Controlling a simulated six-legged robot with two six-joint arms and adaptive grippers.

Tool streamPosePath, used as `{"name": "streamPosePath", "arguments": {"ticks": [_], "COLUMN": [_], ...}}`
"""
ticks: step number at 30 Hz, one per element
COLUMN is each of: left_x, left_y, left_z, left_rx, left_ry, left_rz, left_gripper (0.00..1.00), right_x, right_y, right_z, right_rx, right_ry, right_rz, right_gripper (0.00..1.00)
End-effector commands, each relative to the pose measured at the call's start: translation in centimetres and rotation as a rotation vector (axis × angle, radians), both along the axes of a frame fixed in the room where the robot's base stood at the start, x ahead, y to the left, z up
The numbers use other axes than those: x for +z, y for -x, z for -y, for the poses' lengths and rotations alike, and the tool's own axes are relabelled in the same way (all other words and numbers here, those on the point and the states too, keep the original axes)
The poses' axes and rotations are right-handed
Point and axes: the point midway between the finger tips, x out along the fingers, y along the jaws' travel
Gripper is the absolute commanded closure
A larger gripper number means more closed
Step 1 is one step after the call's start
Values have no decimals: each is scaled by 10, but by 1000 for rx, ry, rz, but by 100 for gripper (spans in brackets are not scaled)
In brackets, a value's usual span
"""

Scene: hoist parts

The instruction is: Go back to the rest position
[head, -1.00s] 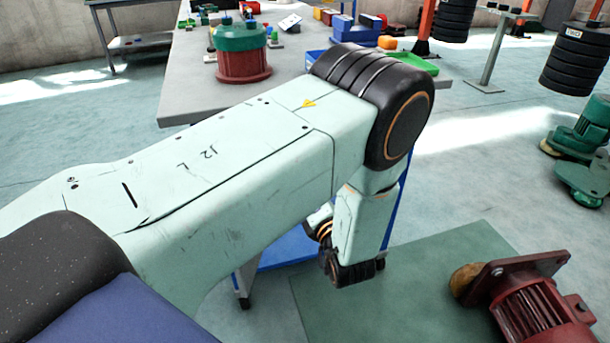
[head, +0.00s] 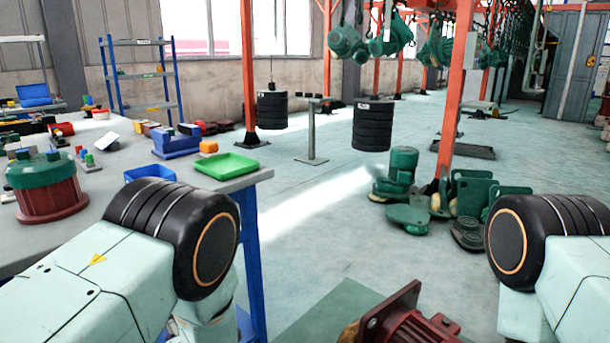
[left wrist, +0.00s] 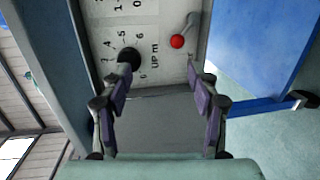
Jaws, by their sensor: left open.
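My left gripper (left wrist: 165,105) shows in the left wrist view with its two purple-padded fingers spread apart and nothing between them. Beyond the fingertips is a light panel (left wrist: 150,40) with printed numbers, a black knob (left wrist: 130,58) and a small lever with a red ball (left wrist: 177,41). The left fingertip appears close to the black knob; I cannot tell whether they touch. In the head view both arms are in sight at the lower left and lower right, but neither gripper shows.
A grey table (head: 110,160) at left holds a green-and-red housing (head: 45,187), blue bins and a green tray (head: 226,166). A red motor (head: 412,322) lies low in front. Green hoist parts (head: 400,180) stand near an orange post (head: 455,90). Open floor lies between.

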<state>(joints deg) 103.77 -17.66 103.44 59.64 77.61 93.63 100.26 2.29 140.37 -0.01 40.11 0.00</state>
Motion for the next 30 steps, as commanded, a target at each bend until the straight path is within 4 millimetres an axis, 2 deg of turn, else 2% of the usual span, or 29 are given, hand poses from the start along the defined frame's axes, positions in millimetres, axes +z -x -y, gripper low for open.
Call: {"name": "streamPosePath", "arguments": {"ticks": [5, 8, 11, 14, 17, 18, 21, 24, 27, 30], "left_x": [-40, -63, -84, -103, -117, -120, -120, -110, -95, -83], "left_y": [19, 39, 68, 106, 155, 178, 242, 298, 338, 355], "left_z": [11, 16, 21, 26, 33, 36, 44, 53, 59, 59], "left_rx": [-221, -377, -559, -774, -1030, -1148, -1460, -1711, -1840, -1853], "left_ry": [-213, -338, -462, -580, -689, -728, -797, -804, -738, -676], "left_rz": [-426, -665, -896, -1114, -1307, -1377, -1506, -1556, -1566, -1571], "left_gripper": [39, 39, 39, 39, 39, 39, 39, 39, 39, 39], "right_x": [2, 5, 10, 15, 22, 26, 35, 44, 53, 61], "right_y": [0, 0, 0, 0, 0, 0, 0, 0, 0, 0], "right_z": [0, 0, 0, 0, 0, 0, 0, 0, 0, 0], "right_rx": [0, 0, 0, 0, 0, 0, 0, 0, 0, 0], "right_ry": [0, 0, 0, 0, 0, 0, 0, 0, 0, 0], "right_rz": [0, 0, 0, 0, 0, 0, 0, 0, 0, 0], "right_gripper": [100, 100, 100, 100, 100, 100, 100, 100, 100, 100]}}
